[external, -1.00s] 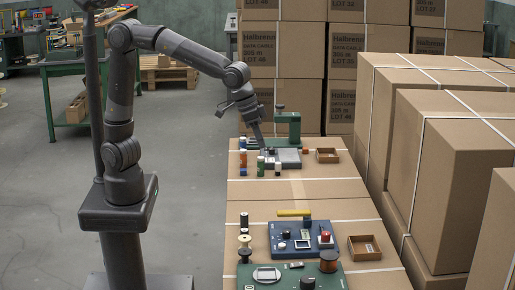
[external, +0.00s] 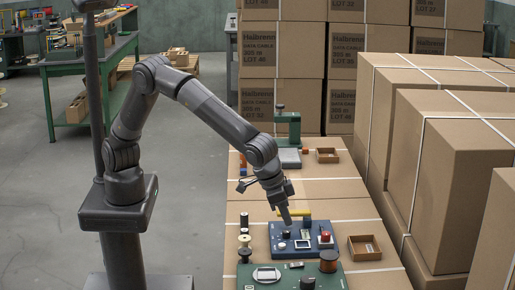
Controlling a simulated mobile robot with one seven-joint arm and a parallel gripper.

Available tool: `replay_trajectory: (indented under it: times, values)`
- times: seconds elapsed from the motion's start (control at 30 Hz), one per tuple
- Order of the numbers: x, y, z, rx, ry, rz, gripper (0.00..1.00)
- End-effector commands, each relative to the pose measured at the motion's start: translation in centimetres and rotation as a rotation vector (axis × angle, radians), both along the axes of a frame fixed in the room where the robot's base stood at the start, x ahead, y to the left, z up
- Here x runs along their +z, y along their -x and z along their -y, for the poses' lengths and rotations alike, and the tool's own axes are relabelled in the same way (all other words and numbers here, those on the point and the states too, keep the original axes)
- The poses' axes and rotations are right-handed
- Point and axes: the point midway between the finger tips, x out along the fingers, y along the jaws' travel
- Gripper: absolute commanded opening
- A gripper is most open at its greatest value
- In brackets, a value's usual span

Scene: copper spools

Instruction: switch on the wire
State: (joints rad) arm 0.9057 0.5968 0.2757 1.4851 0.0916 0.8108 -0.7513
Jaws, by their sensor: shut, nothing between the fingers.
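A blue device (external: 315,251) sits on the cardboard-topped surface, with a black knob, a small light screen (external: 302,244) and a red part (external: 325,236) at its right. A green device (external: 338,281) in front of it carries a copper-coloured wire spool (external: 328,261) and a pale meter face (external: 266,274). My gripper (external: 287,222) points down over the back left of the blue device, close to the black knob (external: 286,234). It is shut and empty. I cannot tell whether its tips touch the device. Which part is the switch is unclear at this size.
A yellow bar (external: 296,213) lies behind the blue device, partly hidden by my gripper. A brown tray (external: 364,247) is at right. A green press (external: 288,128) stands farther back. Stacked cartons (external: 450,175) wall off the right side.

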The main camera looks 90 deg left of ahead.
Motion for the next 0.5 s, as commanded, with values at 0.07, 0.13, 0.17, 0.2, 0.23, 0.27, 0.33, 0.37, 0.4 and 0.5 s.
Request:
replay_trajectory:
  times: [0.07,0.13,0.17,0.2,0.23,0.27,0.33,0.37,0.4,0.5]
  values:
    - [0.0,0.0,0.1,0.000,0.000,0.001,0.00]
    - [0.0,0.0,0.1,0.000,0.000,0.001,0.00]
    - [0.0,0.0,0.0,0.000,0.000,0.001,0.00]
    - [0.0,0.0,0.0,0.000,0.000,0.000,0.00]
    - [0.0,0.0,0.0,0.000,0.000,0.000,0.00]
    - [0.0,0.0,0.0,0.000,0.000,0.000,0.00]
    - [-0.1,0.0,0.0,0.000,0.000,0.000,0.00]
    - [-0.2,-0.1,0.0,0.000,-0.001,0.000,0.00]
    - [-0.5,-0.2,0.0,0.000,-0.001,-0.001,0.00]
    - [-1.6,-0.5,0.0,0.001,-0.002,-0.002,0.00]
